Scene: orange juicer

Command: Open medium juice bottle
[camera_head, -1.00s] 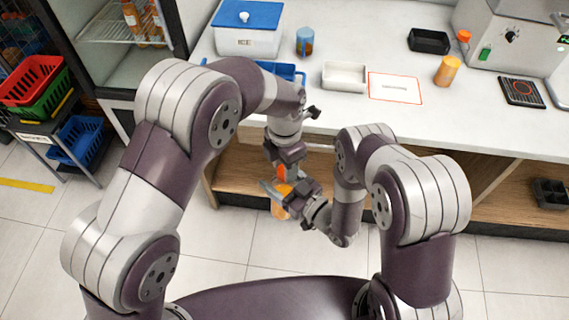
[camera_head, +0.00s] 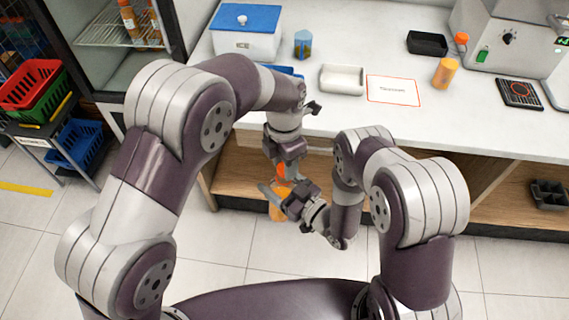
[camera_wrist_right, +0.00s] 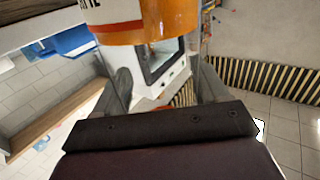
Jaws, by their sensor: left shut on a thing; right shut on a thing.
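The juice bottle (camera_head: 279,211) is orange and hangs in front of the counter, low between my two arms, partly hidden by my right gripper. Its orange cap (camera_head: 281,171) shows just under my left gripper (camera_head: 283,163), which is shut on it from above. My right gripper (camera_head: 280,195) is shut on the bottle's body from the right. The right wrist view shows the orange bottle (camera_wrist_right: 165,22) with a white label at the top, close to the fingers. The fingertips' exact contact is hard to see.
The white counter holds a blue-lidded ice box (camera_head: 246,32), a blue-capped jar (camera_head: 303,44), a white tray (camera_head: 341,80), a red-edged label sheet (camera_head: 394,90), an orange container (camera_head: 445,72) and a black tray (camera_head: 427,43). The counter's front edge is close behind my grippers.

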